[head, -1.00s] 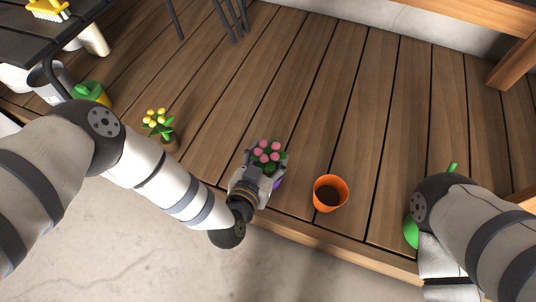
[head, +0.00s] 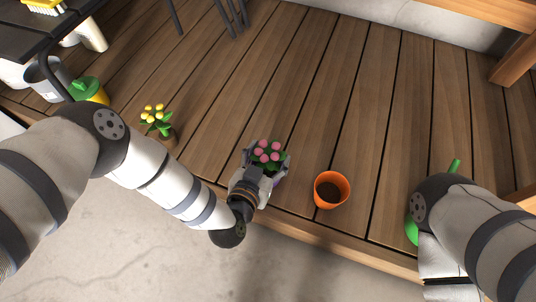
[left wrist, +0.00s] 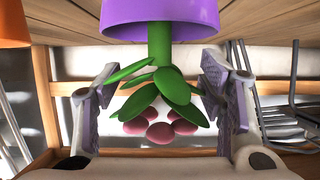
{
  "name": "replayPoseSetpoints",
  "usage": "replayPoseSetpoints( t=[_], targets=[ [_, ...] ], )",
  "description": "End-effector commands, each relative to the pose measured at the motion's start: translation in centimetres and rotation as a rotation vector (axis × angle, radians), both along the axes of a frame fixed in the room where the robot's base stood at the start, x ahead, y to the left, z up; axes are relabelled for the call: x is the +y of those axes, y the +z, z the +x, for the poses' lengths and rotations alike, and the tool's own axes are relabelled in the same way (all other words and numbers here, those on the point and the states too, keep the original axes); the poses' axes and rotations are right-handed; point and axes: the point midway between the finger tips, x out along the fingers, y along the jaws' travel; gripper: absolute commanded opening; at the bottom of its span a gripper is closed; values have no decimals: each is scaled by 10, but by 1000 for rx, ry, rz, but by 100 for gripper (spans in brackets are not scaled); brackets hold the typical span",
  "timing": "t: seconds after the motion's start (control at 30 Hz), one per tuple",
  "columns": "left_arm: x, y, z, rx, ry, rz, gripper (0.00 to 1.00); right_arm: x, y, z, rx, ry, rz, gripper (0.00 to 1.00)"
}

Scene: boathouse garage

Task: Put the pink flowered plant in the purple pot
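The pink flowered plant (head: 266,152) stands near the deck's front edge, between the fingers of my left gripper (head: 267,158). In the left wrist view, the left gripper (left wrist: 162,100) is open, with a finger on each side of the plant's leaves (left wrist: 165,90) and clear gaps around them. The purple pot (head: 280,181) is mostly hidden behind the gripper in the head view. In the left wrist view, the plant's stem meets the purple pot (left wrist: 125,18) inside its rim. My right gripper is out of view; only its arm shows at the right.
An orange pot (head: 331,190) with dark soil stands just right of my left gripper. A yellow flowered plant (head: 158,122) stands to the left. A green object (head: 411,231) is partly hidden by my right arm. The wooden deck (head: 330,90) behind is clear.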

Motion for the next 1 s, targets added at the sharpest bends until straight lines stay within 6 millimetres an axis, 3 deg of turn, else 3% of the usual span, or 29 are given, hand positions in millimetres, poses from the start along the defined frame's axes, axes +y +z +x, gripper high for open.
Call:
replayPoseSetpoints(
  t=[0.37,0.8,1.0],
  targets=[
    [1,1,-3,2,0,1,78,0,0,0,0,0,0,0],
    [33,39,-92,4,-1,1,78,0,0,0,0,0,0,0],
    [38,46,-105,1,0,1,78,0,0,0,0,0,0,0]
  ],
)
